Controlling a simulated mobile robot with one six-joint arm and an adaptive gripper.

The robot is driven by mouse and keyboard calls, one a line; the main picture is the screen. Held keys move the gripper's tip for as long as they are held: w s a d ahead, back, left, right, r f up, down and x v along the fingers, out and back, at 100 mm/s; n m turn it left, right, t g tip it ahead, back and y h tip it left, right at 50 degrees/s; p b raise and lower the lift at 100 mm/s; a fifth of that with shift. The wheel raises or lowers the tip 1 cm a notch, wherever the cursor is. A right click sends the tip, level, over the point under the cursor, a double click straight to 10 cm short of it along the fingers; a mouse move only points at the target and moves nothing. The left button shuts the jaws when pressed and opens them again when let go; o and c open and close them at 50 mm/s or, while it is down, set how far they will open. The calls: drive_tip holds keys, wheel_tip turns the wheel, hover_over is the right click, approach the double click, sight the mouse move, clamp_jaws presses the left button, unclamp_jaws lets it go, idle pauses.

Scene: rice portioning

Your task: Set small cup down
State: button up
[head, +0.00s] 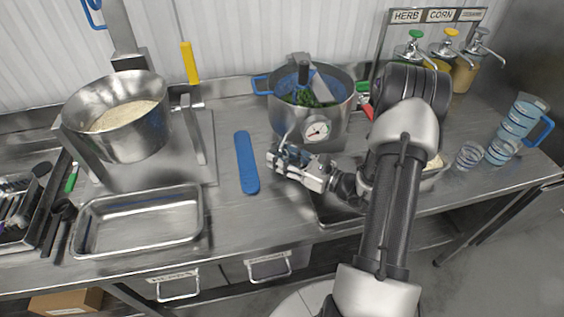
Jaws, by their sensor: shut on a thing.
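My gripper (284,158) is left of my forearm, over the steel counter (225,200) and in front of the pot with the dial. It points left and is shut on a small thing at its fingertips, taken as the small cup. Its shape is hard to make out against the grey fingers and counter. I cannot tell whether it touches the counter. A small clear cup (469,156) stands at the right of the counter, away from my gripper.
A blue strip (246,162) lies left of my gripper. The pot (335,117) stands behind it. A steel tray (140,219) and a large bowl of rice (117,117) are at left. A clear measuring jug (520,117) is at right. My arm partly hides a rice container (432,172).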

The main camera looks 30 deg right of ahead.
drive_tip(key=shift+f, duration=0.85)
drive_tip(key=shift+f, duration=0.1)
drive_tip(key=shift+f+b, duration=0.2)
drive_tip(key=shift+b, duration=0.15)
drive_tip(key=o, duration=0.8)
drive_tip(key=shift+r, duration=0.1)
